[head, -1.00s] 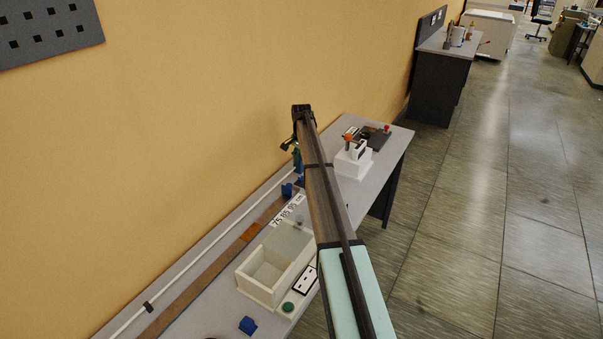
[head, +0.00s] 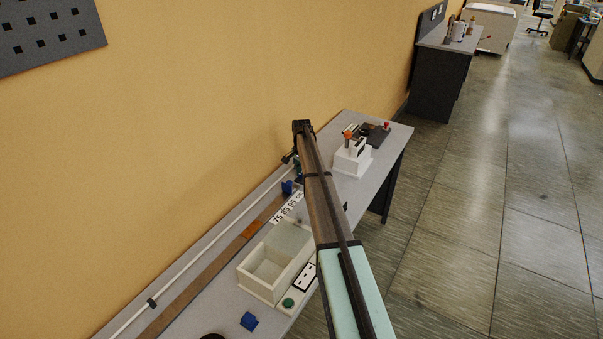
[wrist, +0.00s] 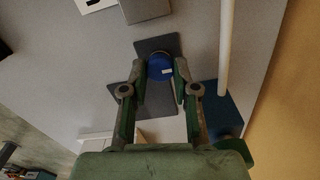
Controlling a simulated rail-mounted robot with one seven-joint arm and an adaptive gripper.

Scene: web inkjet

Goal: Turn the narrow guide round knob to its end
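The round blue knob (wrist: 160,67), with a small pale mark on its edge, shows in the wrist view in front of a dark grey plate (wrist: 172,44). My gripper (wrist: 161,70) has green fingers spread on either side of the knob. The fingers look parted, with narrow gaps at the knob's sides; I cannot tell if either touches. In the head view my arm hides the knob, and only a bit of my gripper (head: 297,169) shows beside the arm.
A white rod (wrist: 226,45) runs along the wall side, near a blue block (wrist: 228,108). A grey box (wrist: 145,9) stands beyond the knob. In the head view a cream bin (head: 262,288) and a white device (head: 349,163) stand on the grey bench.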

